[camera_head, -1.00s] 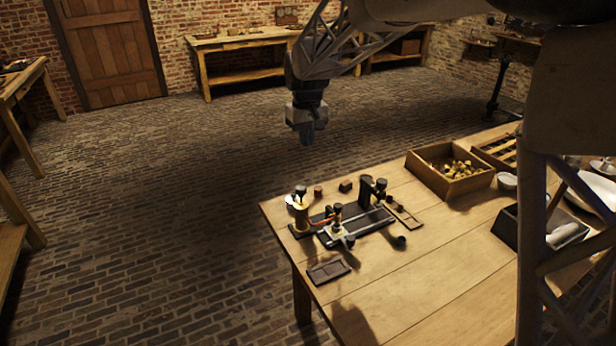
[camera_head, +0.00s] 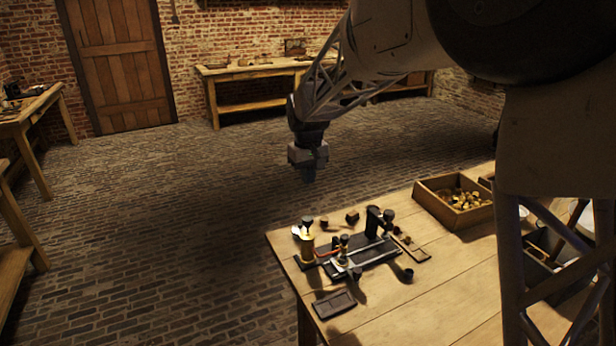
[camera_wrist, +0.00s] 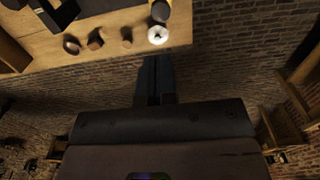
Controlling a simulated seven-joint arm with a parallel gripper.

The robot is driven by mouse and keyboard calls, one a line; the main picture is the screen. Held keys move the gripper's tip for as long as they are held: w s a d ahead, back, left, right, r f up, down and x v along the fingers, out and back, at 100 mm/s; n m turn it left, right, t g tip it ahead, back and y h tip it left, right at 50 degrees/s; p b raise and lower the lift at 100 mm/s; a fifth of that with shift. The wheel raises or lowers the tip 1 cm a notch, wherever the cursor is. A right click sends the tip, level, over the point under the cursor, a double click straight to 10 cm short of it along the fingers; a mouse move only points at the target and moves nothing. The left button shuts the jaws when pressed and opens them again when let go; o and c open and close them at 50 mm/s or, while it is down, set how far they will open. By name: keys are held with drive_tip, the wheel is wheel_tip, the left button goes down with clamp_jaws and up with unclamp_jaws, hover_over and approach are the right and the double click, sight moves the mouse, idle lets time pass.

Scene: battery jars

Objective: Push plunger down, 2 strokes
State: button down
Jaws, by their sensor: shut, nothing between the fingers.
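A small apparatus on a black base (camera_head: 372,258) stands near the left corner of the wooden table. At its left end is an upright brass cylinder (camera_head: 307,247) topped by a black knob (camera_head: 307,222), which looks like the plunger. My gripper (camera_head: 309,177) is shut and empty, pointing down, above and apart from the knob in the head view. In the wrist view, the closed fingers (camera_wrist: 155,70) lie below a white round piece (camera_wrist: 158,35) and part of the brass cylinder (camera_wrist: 160,14). Contact is not visible.
The table (camera_head: 440,290) also bears a dark flat tray (camera_head: 333,303), small brown blocks (camera_head: 352,217), a dark cup (camera_head: 407,275) and a wooden box of brass pieces (camera_head: 452,203). A black upright (camera_head: 373,222) rises from the base's far side. Floor beyond the table is clear.

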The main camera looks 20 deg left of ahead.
sight(308, 219)
wheel_tip(308, 219, down, 12)
drive_tip(key=shift+f, duration=0.1)
idle(0.5)
drive_tip(key=shift+f, duration=1.35)
drive_tip(key=shift+s, duration=0.1)
wheel_tip(308, 219, up, 14)
drive_tip(key=shift+r, duration=0.25)
drive_tip(key=shift+r, duration=0.15)
idle(0.5)
drive_tip(key=shift+r, duration=1)
